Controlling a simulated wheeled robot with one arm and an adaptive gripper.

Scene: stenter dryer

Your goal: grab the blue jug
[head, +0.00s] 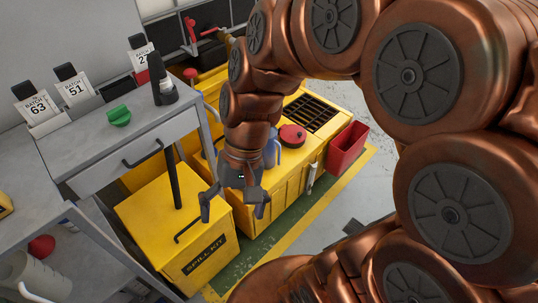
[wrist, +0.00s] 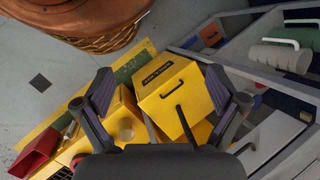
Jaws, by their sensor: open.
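The blue jug (head: 271,152) stands on the yellow cabinet (head: 300,160), partly hidden behind my arm in the head view. Its blue handle side shows just right of my forearm. My gripper (head: 233,207) is open and empty, fingers pointing down, in front of the cabinet and nearer the camera than the jug. In the wrist view my gripper (wrist: 160,88) has its fingers wide apart, with a yellow spill kit box (wrist: 175,95) showing between them. I cannot make out the blue jug for sure in the wrist view.
The spill kit box (head: 190,240) has a dark upright rod beside the grey drawer bench (head: 105,165). A round red object (head: 292,135) and a black grate (head: 312,113) lie on the cabinet. A red bin (head: 347,148) stands at its right end. Floor is clear at right.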

